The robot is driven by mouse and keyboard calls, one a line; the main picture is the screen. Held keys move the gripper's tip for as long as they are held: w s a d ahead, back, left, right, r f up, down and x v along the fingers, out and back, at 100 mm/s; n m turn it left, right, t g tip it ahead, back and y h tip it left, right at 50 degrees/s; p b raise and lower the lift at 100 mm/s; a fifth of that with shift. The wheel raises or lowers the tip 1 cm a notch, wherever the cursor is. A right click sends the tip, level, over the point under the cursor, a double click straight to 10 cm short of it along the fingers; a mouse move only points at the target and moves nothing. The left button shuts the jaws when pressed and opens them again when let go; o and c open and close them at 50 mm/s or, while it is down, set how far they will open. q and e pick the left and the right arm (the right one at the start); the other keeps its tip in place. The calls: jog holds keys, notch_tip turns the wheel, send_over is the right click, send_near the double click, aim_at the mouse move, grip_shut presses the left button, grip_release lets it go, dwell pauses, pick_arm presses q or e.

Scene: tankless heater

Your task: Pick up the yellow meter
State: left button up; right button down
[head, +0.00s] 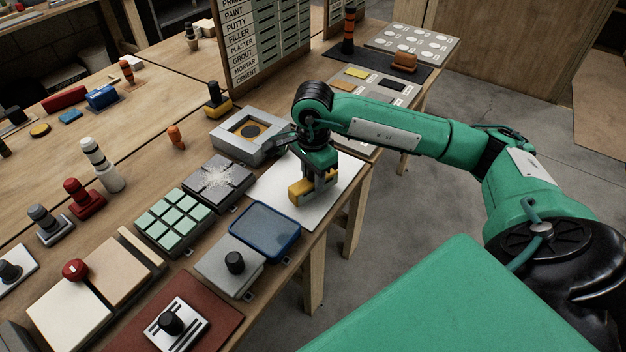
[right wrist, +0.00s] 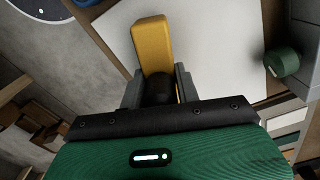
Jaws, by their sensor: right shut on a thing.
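The yellow meter (head: 301,190) is a small yellow block with a dark part, over the white sheet (head: 335,193) near the table's right edge. My right gripper (head: 317,183) points down and is shut on it. In the right wrist view the yellow block (right wrist: 152,45) sticks out past the fingers, and its dark round part (right wrist: 158,90) sits between the two fingers (right wrist: 157,88). I cannot tell whether the meter touches the sheet. My left gripper is not in view.
A blue-rimmed tray (head: 264,231) and a grey block with a black knob (head: 229,267) lie in front. A grey dusty tile (head: 217,182) is to the left. The floor is to the right.

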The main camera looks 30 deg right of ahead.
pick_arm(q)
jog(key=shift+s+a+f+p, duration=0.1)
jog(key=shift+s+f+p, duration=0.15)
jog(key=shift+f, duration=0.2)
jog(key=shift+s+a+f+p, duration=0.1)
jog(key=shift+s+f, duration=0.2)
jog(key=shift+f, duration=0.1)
pick_arm(e)
notch_tip(320, 180, up, 19)
